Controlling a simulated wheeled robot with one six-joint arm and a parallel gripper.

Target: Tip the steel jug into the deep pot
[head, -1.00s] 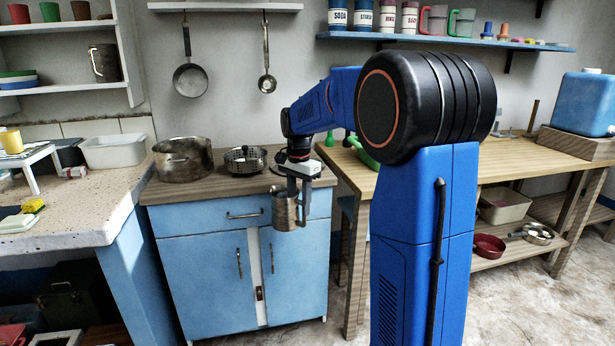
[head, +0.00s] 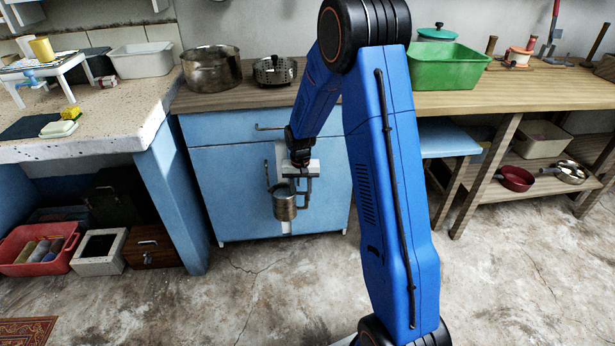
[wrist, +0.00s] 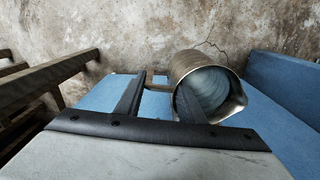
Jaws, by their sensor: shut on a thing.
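The steel jug (head: 285,207) hangs in front of the blue cabinet, below its top, and looks about upright. My gripper (head: 287,188) is shut on it from above. In the wrist view the jug (wrist: 208,82) shows its open mouth and spout, with the gripper fingers (wrist: 160,90) at its side; the exact grip contact is partly hidden. I see no contents in it. The deep pot (head: 212,72) is a wide steel pot on the left of the cabinet's wooden top. It stands up and to the left of the jug, apart from it.
A perforated steel pan (head: 275,70) stands right of the pot. A stone counter (head: 95,118) lies to the left, with a white basin (head: 141,60). A green tub (head: 449,66) stands on the wooden bench at right. The floor before the cabinet is clear.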

